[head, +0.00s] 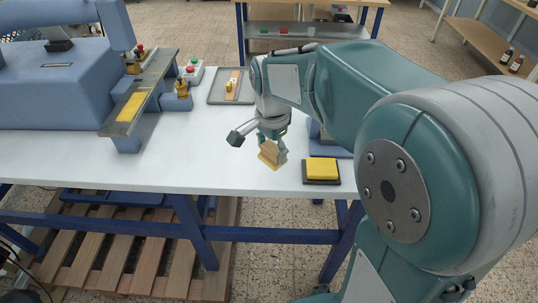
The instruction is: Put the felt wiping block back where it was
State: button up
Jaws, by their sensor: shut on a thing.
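The felt wiping block (269,154) looks like a tan wooden block with a yellowish underside. My gripper (273,142) is shut on it and holds it tilted near the front edge of the white table (165,170), left of a yellow pad (322,168). I cannot tell for sure whether the block touches the table. The yellow pad lies on a dark base (321,182) at the table's front right. My gripper and arm hide part of the table behind them.
A blue press (55,92) with a yellow piece (131,106) on its bed stands at the left. A control box (193,74) with buttons and a grey tray (217,98) holding a small item sit at the back. The front middle of the table is clear.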

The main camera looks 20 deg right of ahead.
aim_at(271, 152)
jog(key=w+f, duration=0.1)
jog(key=f, duration=0.1)
jog(key=w+d+f, duration=0.1)
jog(key=w+f, duration=0.1)
jog(key=shift+w+f, duration=0.2)
jog(key=shift+f, duration=0.05)
jog(key=shift+w+d+f, duration=0.3)
jog(key=shift+w+f, duration=0.1)
jog(key=shift+f, duration=0.05)
jog(key=shift+w+a+f, duration=0.1)
jog(key=shift+f, duration=0.75)
jog(key=shift+w+a+f, duration=0.1)
jog(key=shift+f, duration=0.75)
jog(key=shift+f, duration=0.1)
jog(key=o, duration=0.9)
jog(key=shift+d, duration=0.1)
